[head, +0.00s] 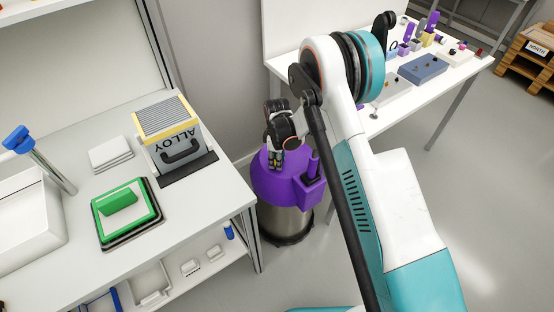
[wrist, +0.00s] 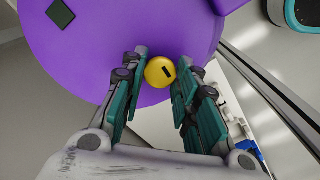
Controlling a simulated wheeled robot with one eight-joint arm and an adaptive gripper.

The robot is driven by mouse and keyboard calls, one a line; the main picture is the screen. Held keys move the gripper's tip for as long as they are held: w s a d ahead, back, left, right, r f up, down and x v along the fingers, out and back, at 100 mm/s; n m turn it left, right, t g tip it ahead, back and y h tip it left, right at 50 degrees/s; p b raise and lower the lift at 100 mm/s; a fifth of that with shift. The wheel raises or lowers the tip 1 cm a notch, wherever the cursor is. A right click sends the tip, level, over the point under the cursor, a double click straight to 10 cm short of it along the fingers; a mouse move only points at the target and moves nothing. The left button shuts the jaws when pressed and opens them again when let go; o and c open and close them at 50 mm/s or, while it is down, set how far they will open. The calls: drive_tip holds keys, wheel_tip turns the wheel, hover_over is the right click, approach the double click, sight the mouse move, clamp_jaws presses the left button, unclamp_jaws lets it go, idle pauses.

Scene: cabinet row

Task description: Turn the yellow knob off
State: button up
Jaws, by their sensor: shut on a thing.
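The yellow knob (wrist: 161,72) is round with a dark slot mark, and sits against a purple surface in the wrist view. My gripper (wrist: 156,80) has its green-padded fingers on either side of the knob and is shut on it. In the head view my gripper (head: 273,155) is over the purple top (head: 258,185) of a metal canister (head: 285,222) on the floor. The knob is hidden there by my gripper and arm.
A white bench (head: 212,212) with a grey ALLOY box (head: 178,140) and a green-topped device (head: 127,211) stands left of the canister. A white table (head: 440,85) with several small parts stands behind right. Open floor lies at the right.

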drive_tip(key=shift+n, duration=0.5)
drive_tip(key=o, duration=1.1)
wheel_tip(320, 180, up, 12)
drive_tip(key=shift+r, duration=0.1)
idle(0.4)
